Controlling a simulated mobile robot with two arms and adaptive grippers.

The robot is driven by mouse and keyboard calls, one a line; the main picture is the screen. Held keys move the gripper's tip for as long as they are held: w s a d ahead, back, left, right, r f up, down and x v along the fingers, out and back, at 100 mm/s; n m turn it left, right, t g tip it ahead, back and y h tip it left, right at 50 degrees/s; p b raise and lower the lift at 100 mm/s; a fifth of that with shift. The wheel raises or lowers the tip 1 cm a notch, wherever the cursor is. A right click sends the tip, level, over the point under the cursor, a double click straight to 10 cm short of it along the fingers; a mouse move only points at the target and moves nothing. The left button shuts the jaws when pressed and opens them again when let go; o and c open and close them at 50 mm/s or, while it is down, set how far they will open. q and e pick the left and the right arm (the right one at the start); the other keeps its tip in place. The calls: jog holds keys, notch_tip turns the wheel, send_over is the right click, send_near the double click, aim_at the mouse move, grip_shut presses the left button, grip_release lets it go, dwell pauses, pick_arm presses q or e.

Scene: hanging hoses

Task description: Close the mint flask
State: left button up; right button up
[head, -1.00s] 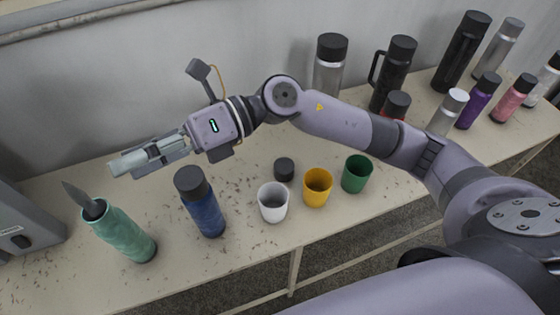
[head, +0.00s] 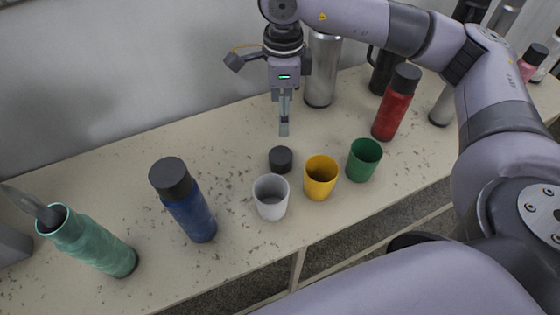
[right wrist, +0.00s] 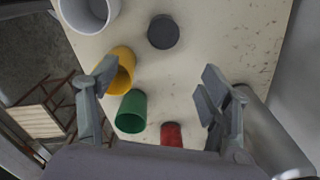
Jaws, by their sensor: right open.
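The mint flask (head: 92,243) stands at the left of the table in the head view, its mouth uncapped, with a grey pointed piece (head: 22,203) at its mouth; what that is I cannot tell. A loose black cap (head: 280,159) lies on the table behind the white cup. It also shows at the top of the right wrist view (right wrist: 163,31). My right gripper (head: 284,131) points down above and slightly behind the cap, apart from it. Its fingers are spread and empty in the right wrist view (right wrist: 160,85).
A blue flask (head: 188,203) with a black cap stands between the mint flask and the cups. White (head: 271,200), yellow (head: 320,178) and green (head: 364,160) cups stand in front of the cap. A red flask (head: 391,108) and a steel flask (head: 320,75) stand behind.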

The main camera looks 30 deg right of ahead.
jog(key=shift+w, duration=0.15)
jog(key=p, duration=0.4)
send_over(280, 155)
jog(key=f, duration=1.1)
jog(key=shift+s+d+f, duration=0.1)
jog(key=shift+s, duration=0.15)
jog(key=shift+f, duration=0.55)
jog(key=shift+f, duration=0.1)
jog(key=f+p, duration=0.2)
jog(key=f, duration=0.1)
jog(key=f+p, duration=0.1)
jog(key=shift+w+f, duration=0.2)
jog(key=shift+w, duration=0.1)
jog(key=shift+f, duration=0.3)
